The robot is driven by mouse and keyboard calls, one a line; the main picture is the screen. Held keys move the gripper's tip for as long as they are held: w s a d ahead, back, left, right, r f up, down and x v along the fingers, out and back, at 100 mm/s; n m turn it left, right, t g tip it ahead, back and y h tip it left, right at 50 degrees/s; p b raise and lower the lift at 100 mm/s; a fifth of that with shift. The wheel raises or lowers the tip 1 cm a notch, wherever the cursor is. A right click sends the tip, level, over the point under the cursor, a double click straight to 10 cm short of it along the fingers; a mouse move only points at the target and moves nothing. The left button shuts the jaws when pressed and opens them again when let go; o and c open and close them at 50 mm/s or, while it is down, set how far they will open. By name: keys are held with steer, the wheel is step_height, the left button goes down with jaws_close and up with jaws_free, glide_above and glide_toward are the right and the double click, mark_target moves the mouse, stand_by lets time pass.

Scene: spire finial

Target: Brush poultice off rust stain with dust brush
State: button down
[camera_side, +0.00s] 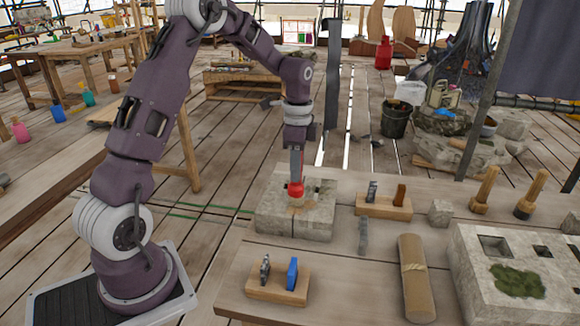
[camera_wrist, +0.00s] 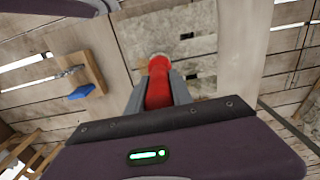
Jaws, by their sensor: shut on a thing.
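My gripper (camera_side: 296,178) points down over a pale stone block (camera_side: 270,226) on the table and is shut on a red-handled tool, which looks like the dust brush (camera_side: 296,189). In the wrist view the red handle (camera_wrist: 159,85) sits between the grey fingers, with its rounded end toward the stone (camera_wrist: 196,42). A tan-brown patch (camera_side: 304,206) lies on the block's top just under the brush; I cannot tell poultice from rust stain in it. The bristles are not clear in either view, nor is whether they touch the stone.
A wooden holder (camera_side: 262,291) with a grey tool and a blue tool (camera_side: 292,274) stands at the front. A second holder (camera_side: 372,208) stands right of the block.

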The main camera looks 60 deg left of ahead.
steer(key=w+d, duration=0.4)
steer(key=shift+w+d, duration=0.15)
steer(key=shift+w, duration=0.05)
stand_by(0.8)
steer(key=shift+f, duration=0.1)
step_height(320, 180, up, 7)
stand_by(0.5)
stand_by(0.3)
steer(key=s+a, duration=0.3)
steer(key=s, duration=0.4)
steer(key=shift+s+a+f, duration=0.1)
steer(key=shift+s+f, duration=0.05)
steer(key=shift+f, duration=0.75)
steer(key=shift+s+a+f, duration=0.1)
steer(key=shift+s+f, duration=0.05)
steer(key=shift+f, duration=0.75)
steer(key=shift+s+a+f, duration=0.1)
steer(key=shift+s+f, duration=0.05)
steer(key=shift+f, duration=0.75)
